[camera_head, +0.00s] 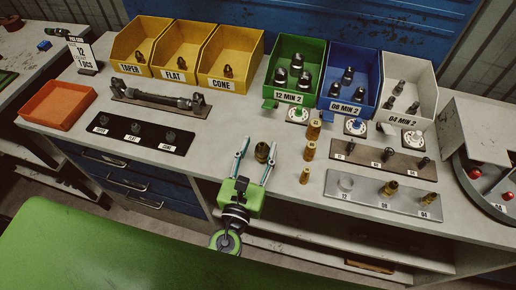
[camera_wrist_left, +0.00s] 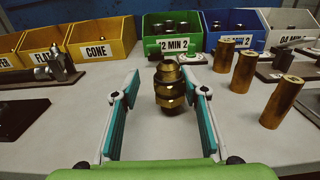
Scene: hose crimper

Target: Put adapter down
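The brass adapter (camera_head: 262,152) stands upright on the grey workbench near its front edge. In the left wrist view the adapter (camera_wrist_left: 169,84) is between the two teal-padded fingers, with a clear gap on each side. My left gripper (camera_head: 257,151), with a green body, is open around the adapter and does not touch it. It also shows in the left wrist view (camera_wrist_left: 162,92). My right gripper is not in view.
Brass cylinders (camera_head: 309,151) stand just right of the adapter. Further right are a dark labelled plate (camera_head: 352,146) and a grey plate (camera_head: 365,197) with fittings. Yellow bins (camera_head: 229,82), a green bin (camera_head: 284,95) and a blue bin (camera_head: 340,104) line the back. Bare bench lies left of the gripper.

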